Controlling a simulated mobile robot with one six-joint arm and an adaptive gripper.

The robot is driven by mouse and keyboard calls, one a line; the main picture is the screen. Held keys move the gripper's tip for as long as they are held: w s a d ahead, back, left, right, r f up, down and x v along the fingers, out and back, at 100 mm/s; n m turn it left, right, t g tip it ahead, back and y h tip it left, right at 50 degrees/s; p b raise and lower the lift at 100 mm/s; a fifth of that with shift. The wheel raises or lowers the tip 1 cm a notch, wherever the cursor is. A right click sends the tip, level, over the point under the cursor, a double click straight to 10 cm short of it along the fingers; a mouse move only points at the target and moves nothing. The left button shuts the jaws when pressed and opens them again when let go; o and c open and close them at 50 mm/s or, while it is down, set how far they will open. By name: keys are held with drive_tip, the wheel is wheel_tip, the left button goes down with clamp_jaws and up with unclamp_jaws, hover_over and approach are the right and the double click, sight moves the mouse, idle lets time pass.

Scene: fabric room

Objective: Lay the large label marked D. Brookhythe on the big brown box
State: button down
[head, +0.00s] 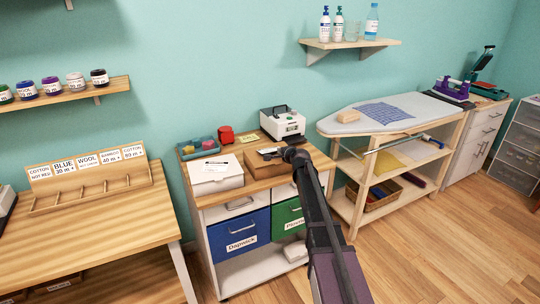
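My dark arm reaches up from the bottom of the head view to the wooden-topped cabinet (248,183). My gripper (271,155) is at its far end, small and dark, over or beside a brown box (257,164); I cannot tell whether it touches the box or is open. The arm hides part of this box. No writing reading D. Brookhythe is legible, and I cannot make out a large label for certain.
A white label printer (283,123) stands at the cabinet's back right. A teal tray (199,147), a red object (226,134) and a yellow slip (249,138) are at the back. An ironing board (385,113) is on the right, a wooden table (95,225) on the left.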

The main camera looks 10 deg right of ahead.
drive_tip(key=c, duration=1)
unclamp_jaws()
drive_tip(key=shift+o, duration=0.2)
drive_tip(key=p+v, duration=0.3)
drive_tip(key=v, duration=0.5)
wheel_tip(320, 180, up, 7)
drive_tip(key=s+p, duration=0.2)
drive_tip(key=p, duration=0.5)
drive_tip(key=shift+s+d, duration=0.4)
